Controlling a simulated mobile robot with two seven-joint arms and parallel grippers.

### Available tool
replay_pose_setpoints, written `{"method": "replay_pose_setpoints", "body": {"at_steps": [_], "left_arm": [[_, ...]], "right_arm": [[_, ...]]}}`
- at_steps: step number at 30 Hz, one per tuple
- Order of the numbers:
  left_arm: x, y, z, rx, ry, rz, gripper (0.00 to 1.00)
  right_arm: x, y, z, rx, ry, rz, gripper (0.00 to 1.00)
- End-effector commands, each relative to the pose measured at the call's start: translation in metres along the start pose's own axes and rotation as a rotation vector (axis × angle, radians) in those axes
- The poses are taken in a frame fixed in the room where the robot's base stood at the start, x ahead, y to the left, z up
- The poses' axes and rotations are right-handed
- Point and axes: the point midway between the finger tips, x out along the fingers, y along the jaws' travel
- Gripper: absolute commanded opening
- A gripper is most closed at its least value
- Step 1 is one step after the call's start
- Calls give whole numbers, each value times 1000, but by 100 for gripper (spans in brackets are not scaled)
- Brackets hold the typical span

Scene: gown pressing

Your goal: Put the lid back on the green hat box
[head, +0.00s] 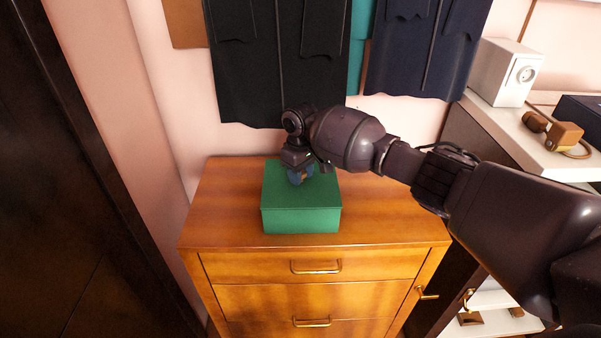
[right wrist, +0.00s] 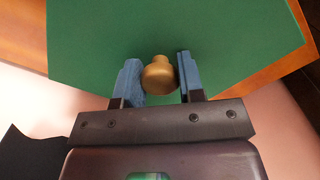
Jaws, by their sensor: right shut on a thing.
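The green hat box (head: 300,221) stands on top of a wooden chest of drawers. Its flat green lid (head: 322,193) lies over it, level and lined up with the walls, with a thin seam along the front; I see no clear gap. The lid fills much of the right wrist view (right wrist: 215,35). My right gripper (head: 300,178) points down at the lid's middle. Its blue fingers are shut on the lid's round brass knob (right wrist: 159,76), which the gripper mostly hides in the head view. My left gripper is not in view.
The chest of drawers (head: 225,215) has bare top around the box. Dark garments (head: 280,70) hang behind, close above my right wrist. On the right, a white shelf (head: 500,122) holds a white box (head: 505,72) and a small wooden object (head: 553,131). A dark panel (head: 75,170) stands left.

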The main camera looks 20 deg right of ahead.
Motion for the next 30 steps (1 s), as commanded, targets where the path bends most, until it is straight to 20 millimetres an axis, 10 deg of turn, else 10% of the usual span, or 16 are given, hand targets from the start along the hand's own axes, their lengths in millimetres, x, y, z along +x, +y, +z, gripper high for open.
{"method": "replay_pose_setpoints", "body": {"at_steps": [5,6,11,17,22,30], "left_arm": [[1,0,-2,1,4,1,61],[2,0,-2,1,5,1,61],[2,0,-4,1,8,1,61],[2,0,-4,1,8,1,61],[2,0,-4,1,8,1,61],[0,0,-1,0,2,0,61]], "right_arm": [[0,0,0,0,0,0,12],[0,0,0,0,0,0,42],[0,0,0,0,0,0,65],[0,0,0,0,0,0,67],[0,0,0,0,0,0,91],[0,0,0,0,0,0,91]]}}
